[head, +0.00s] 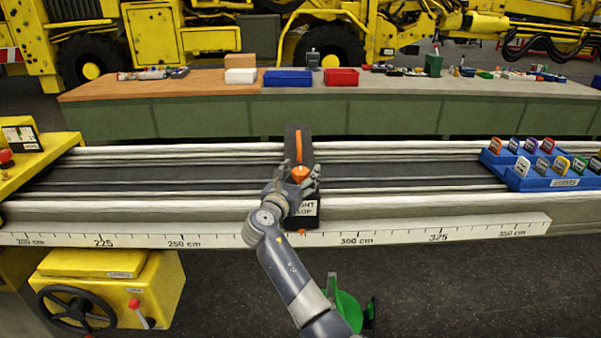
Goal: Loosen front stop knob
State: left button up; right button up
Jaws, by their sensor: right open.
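The front stop (295,138) is a dark block lying across the rails, with an orange stripe on top and a partly covered label reading "...ONT STOP" on its near face. Its orange knob (300,174) sits on top of the block, toward the near side. My right gripper (304,180) is open at the knob, with fingers on the left and right of it. I cannot tell whether the fingers touch the knob. The gripper and wrist hide part of the block and its label. My left gripper is not in view.
The rail bed (400,172) runs left to right, with a centimetre scale (400,236) along its front. A blue bin of coloured tags (545,182) stands on the right. A yellow handwheel unit (110,290) is at lower left. A long workbench (400,115) stands behind.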

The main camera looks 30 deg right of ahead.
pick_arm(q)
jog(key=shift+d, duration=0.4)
pick_arm(e)
jog(key=shift+w+d, duration=0.15)
jog(key=shift+d, duration=0.15)
